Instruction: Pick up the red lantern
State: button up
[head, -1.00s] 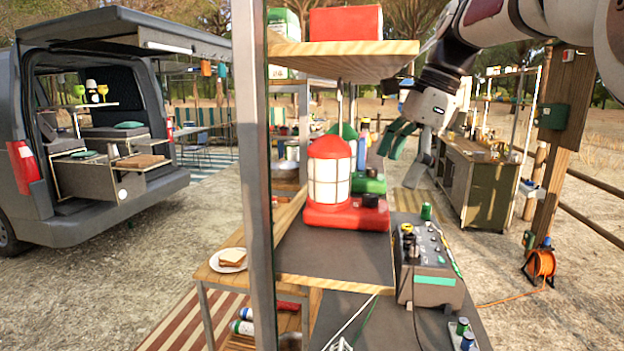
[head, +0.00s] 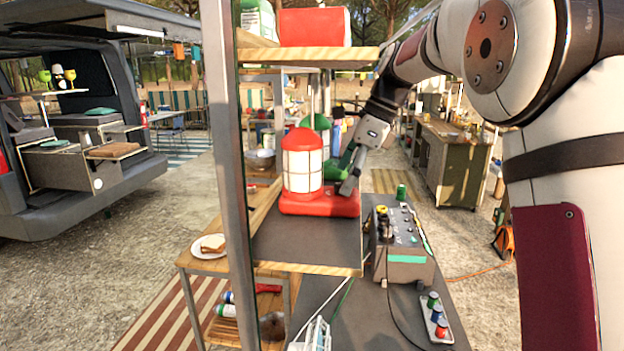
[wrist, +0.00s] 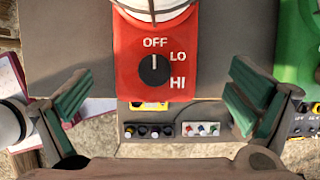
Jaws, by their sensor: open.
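The red lantern (head: 318,204) stands upright on a dark shelf board, with a red cap, a caged white globe and a red base. In the wrist view its base (wrist: 155,85) shows a black knob marked OFF, LO and HI. My gripper (head: 348,174) is at the right side of the lantern, near its base. In the wrist view my gripper (wrist: 160,103) is open, one green-padded finger on each side of the base. The base lies between and beyond the fingers, and neither finger visibly touches it. Most of the globe is cut off at that view's top edge.
A green lantern (head: 318,122) stands behind the red one; its base shows in the wrist view (wrist: 297,45). An upper shelf (head: 310,57) with a red box hangs above. A grey post (head: 230,190) stands left. A control box (head: 400,245) sits at right.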

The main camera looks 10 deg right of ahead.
aim_at(337, 193)
jog(key=x, duration=0.1)
jog(key=p+x, duration=0.1)
jog(key=x, duration=0.1)
jog(key=shift+s+a+f, duration=0.2)
jog(key=shift+s, duration=0.15)
jog(key=shift+w+a+f+p, duration=0.2)
jog(key=shift+f+p, duration=0.1)
jog(key=shift+f, duration=0.2)
jog(key=c, duration=1.7)
jog(key=shift+r, duration=0.1)
jog(key=shift+c, duration=0.7)
